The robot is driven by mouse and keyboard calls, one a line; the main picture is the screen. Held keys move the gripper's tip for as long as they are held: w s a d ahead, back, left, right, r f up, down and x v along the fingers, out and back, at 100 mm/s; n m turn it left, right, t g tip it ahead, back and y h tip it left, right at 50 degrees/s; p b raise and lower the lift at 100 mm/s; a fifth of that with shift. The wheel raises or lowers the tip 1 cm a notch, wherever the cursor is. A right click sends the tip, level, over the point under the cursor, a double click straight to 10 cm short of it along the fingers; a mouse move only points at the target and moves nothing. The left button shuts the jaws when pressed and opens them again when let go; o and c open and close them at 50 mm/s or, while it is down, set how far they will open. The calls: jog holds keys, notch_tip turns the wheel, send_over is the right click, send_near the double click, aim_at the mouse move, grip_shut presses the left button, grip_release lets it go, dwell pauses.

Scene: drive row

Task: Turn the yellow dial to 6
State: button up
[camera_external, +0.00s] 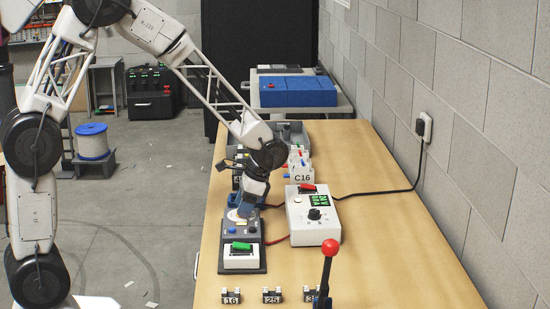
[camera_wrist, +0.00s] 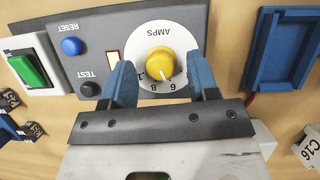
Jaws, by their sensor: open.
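The yellow dial (camera_wrist: 159,61) is a round knob on a white disc marked AMPS (camera_wrist: 151,34), set in a grey panel (camera_wrist: 106,21). Figures including 8 and 6 show along the disc's edge nearest my gripper. I cannot tell which figure the dial points to. My gripper (camera_wrist: 160,62) is open, with one blue finger on each side of the dial. Gaps show between the fingers and the knob, and nothing is held. In the external view my gripper (camera_external: 245,205) is low over the far part of the panel and hides the dial.
The panel also carries a blue RESET button (camera_wrist: 71,46), a black TEST button (camera_wrist: 90,89) and a green rocker switch (camera_wrist: 28,70). A white meter box (camera_external: 313,218) stands close to the right. A red-knobbed lever (camera_external: 329,248) rises at the front.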

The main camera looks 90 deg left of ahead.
jog(key=v, duration=0.7)
jog(key=shift+r, duration=0.4)
jog(key=shift+w, duration=0.1)
jog(key=s+d+r+t, duration=0.1)
jog(key=s+d+r, duration=0.25)
jog(key=d, duration=0.35)
jog(key=s+d+r+t+y, duration=0.1)
jog(key=s+d+r, duration=0.1)
jog(key=d+r, duration=0.3)
jog(key=s+d+r+t, duration=0.1)
jog(key=s+d+r, duration=0.1)
jog(key=d, duration=0.6)
jog(key=s+d+r+m+t, duration=0.1)
jog(key=s+d+t, duration=0.3)
jog(key=s+d, duration=1)
jog(key=shift+s+d+r+h, duration=0.2)
jog(key=shift+s+r+h, duration=0.2)
jog(key=shift+s+r, duration=0.85)
jog(key=shift+s+f, duration=0.3)
jog(key=shift+f, duration=0.05)
